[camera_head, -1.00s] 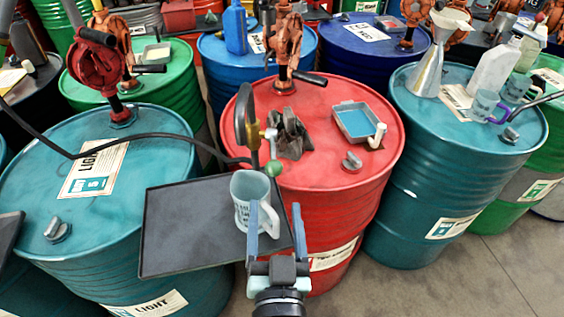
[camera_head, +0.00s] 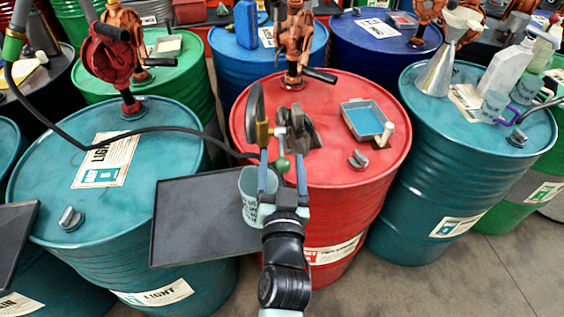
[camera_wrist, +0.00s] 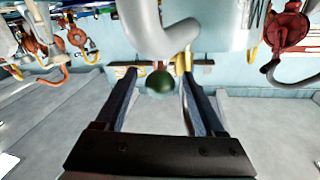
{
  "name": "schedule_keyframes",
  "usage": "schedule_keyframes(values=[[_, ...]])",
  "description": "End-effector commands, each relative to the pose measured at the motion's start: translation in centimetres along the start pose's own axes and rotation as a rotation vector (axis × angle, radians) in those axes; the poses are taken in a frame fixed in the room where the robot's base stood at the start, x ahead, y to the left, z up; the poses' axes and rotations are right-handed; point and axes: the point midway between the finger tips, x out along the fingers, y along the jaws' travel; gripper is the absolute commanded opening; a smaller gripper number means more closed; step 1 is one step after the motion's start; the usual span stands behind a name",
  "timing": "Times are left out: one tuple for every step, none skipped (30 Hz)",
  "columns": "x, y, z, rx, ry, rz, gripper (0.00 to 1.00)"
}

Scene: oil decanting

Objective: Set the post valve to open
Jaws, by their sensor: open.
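The post valve (camera_head: 263,133) has a brass body on a post at the near side of the red drum, with a dark round disc above it. Its lever ends in a green ball knob (camera_head: 282,164). In the wrist view the green knob (camera_wrist: 160,83) sits between the two finger ends. My gripper (camera_head: 282,172) is open, with one finger on each side of the knob. I see no finger clearly touching it. The exact lever angle is hard to tell.
A pale cup (camera_head: 250,200) stands on a black tray (camera_head: 195,225), close to the left of my gripper and partly hidden by it. A black hose (camera_head: 170,130) runs to the post.

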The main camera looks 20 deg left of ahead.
Motion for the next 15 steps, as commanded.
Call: schedule_keyframes(values=[[-0.01, 0.0, 0.01, 0.0, 0.0, 0.0, 0.71], [-0.01, 0.0, 0.01, 0.0, 0.0, 0.0, 0.71], [-0.02, 0.0, 0.0, 0.0, 0.0, 0.0, 0.65], [-0.02, 0.0, 0.0, 0.0, 0.0, 0.0, 0.6], [-0.02, 0.0, 0.01, 0.0, 0.0, 0.0, 0.55], [-0.02, 0.0, 0.0, 0.0, 0.0, 0.0, 0.47], [-0.03, 0.0, 0.0, 0.0, 0.0, 0.0, 0.42], [-0.03, 0.0, 0.0, 0.0, 0.0, 0.0, 0.37], [-0.03, -0.01, 0.0, 0.0, 0.0, 0.0, 0.29], [-0.03, 0.0, 0.0, 0.0, 0.0, 0.0, 0.24], [-0.03, 0.0, 0.01, 0.0, 0.0, 0.0, 0.19], [-0.03, 0.0, 0.0, 0.0, 0.0, 0.0, 0.11], [-0.03, 0.0, 0.0, 0.0, 0.0, 0.0, 0.06], [-0.04, 0.0, 0.0, 0.0, 0.0, 0.0, 0.01], [-0.04, -0.01, 0.0, 0.0, 0.0, 0.0, 0.0]])
